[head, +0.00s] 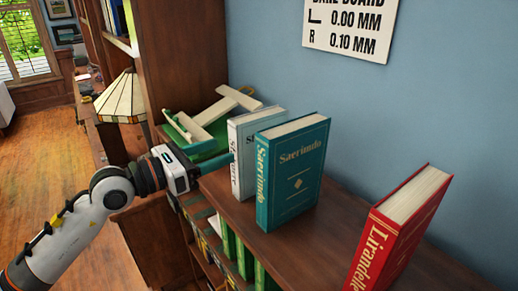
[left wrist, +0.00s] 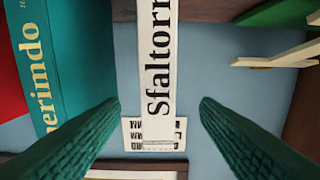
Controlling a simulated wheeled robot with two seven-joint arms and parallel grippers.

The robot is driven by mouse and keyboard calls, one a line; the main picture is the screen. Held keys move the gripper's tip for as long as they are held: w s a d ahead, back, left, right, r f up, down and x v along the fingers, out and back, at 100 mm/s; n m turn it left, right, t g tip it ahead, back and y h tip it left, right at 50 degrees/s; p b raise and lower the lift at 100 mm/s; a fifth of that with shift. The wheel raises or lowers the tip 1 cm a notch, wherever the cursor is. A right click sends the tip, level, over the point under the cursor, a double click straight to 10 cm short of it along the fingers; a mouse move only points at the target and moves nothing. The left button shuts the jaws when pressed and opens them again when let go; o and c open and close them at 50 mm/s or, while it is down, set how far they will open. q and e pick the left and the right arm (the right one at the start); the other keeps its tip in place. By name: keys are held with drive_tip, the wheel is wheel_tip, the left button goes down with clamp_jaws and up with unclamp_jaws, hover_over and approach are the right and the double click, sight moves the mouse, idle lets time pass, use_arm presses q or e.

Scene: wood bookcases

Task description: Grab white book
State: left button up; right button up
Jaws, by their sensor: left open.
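The white book (head: 241,130) stands upright on the top of the wooden bookcase, just left of and partly behind a teal book. Its white spine with black lettering (left wrist: 159,60) shows in the left wrist view. My left gripper (head: 222,161) is at the spine side of the white book in the head view. In the left wrist view its two green fingers (left wrist: 160,104) are apart, with the spine lined up between them and visible gaps on both sides. I cannot tell whether the fingertips have passed the spine. My right gripper is not in view.
The teal book (head: 293,175) stands close to the right of the white one. A red book (head: 400,230) leans farther right, with bare top (head: 335,235) between. A green tray (head: 205,149) with pale pieces lies behind left. A lamp (head: 122,98) stands left.

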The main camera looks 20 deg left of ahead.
sight(232, 145)
use_arm(q)
drive_tip(key=p+x, duration=0.2)
drive_tip(key=x, duration=0.2)
drive_tip(key=shift+w+d+r, duration=0.1)
drive_tip(key=shift+r, duration=0.1)
drive_tip(key=shift+w+d+f, duration=0.1)
drive_tip(key=shift+w+d, duration=0.2)
drive_tip(key=shift+w, duration=0.05)
drive_tip(key=p+x, duration=0.3)
drive_tip(key=x, duration=0.1)
drive_tip(key=shift+w+d+r+p, duration=0.1)
drive_tip(key=shift+r+p, duration=0.2)
drive_tip(key=shift+r, duration=0.05)
drive_tip(key=shift+w+d+f, duration=0.2)
drive_tip(key=shift+w, duration=0.05)
drive_tip(key=shift+c, duration=0.4)
